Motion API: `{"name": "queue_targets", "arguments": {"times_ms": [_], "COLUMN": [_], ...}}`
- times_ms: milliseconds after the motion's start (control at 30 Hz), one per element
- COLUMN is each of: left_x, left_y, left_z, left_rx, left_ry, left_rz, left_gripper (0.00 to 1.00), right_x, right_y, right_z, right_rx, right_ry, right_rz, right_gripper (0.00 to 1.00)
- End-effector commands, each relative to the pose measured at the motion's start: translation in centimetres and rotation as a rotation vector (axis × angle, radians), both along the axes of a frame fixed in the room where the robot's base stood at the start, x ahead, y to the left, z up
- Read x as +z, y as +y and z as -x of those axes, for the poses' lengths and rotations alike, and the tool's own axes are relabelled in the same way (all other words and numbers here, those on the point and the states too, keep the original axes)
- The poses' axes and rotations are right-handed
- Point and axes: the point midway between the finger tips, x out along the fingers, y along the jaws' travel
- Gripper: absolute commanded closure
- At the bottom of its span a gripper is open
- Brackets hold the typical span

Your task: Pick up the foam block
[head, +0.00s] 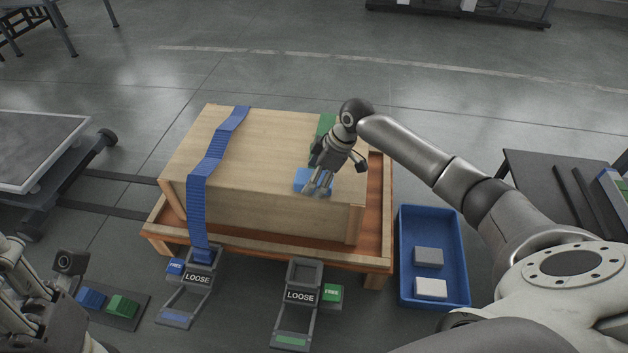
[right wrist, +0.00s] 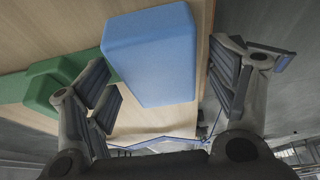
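A blue block (head: 307,180), likely the foam block, lies on top of the wooden crate (head: 270,150) near its right end. In the right wrist view the blue block (right wrist: 150,55) shows large between the spread fingers. My right gripper (head: 320,187) is over the block with its fingers apart; whether they touch it is unclear. A green block (head: 326,124) lies farther back on the crate; green pieces (right wrist: 55,80) show at left in the wrist view. My left arm shows at lower left; its gripper (head: 68,268) is only partly visible.
A blue strap (head: 212,160) crosses the crate's left part. Two buckles marked LOOSE (head: 198,280) (head: 300,297) stand in front. A blue bin (head: 403,270) at right holds a grey and a white block. The crate sits on a wooden pallet (head: 384,200).

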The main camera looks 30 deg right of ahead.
Motion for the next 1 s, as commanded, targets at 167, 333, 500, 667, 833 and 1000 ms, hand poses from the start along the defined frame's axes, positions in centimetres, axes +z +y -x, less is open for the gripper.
{"name": "queue_targets", "arguments": {"times_ms": [167, 333, 500, 667, 833, 1000], "left_x": [0.1, 0.1, 0.1, -0.1, -0.5, 0.6], "left_y": [0.0, 0.0, -0.1, -0.1, -0.1, 0.1], "left_z": [0.0, 0.0, 0.0, -0.1, -0.3, -0.1], "left_rx": [-0.001, -0.001, 0.000, 0.000, 0.001, 0.002], "left_ry": [-0.004, -0.008, -0.007, -0.004, -0.005, 0.001], "left_rz": [-0.004, -0.005, -0.005, -0.006, -0.006, 0.003], "left_gripper": [0.60, 0.60, 0.60, 0.60, 0.60, 0.60], "right_x": [0.0, 0.0, 0.0, 0.0, 0.3, 2.4], "right_y": [0.0, 0.0, 0.0, 0.0, 0.0, 0.0], "right_z": [0.0, 0.0, 0.0, 0.0, -0.1, -0.1], "right_rx": [0.000, 0.000, 0.000, 0.000, 0.000, 0.000], "right_ry": [-0.001, -0.001, -0.001, -0.001, -0.004, -0.001], "right_rz": [-0.001, -0.001, -0.001, 0.000, -0.001, -0.002], "right_gripper": [0.47, 0.55, 0.55, 0.55, 0.55, 0.55]}}
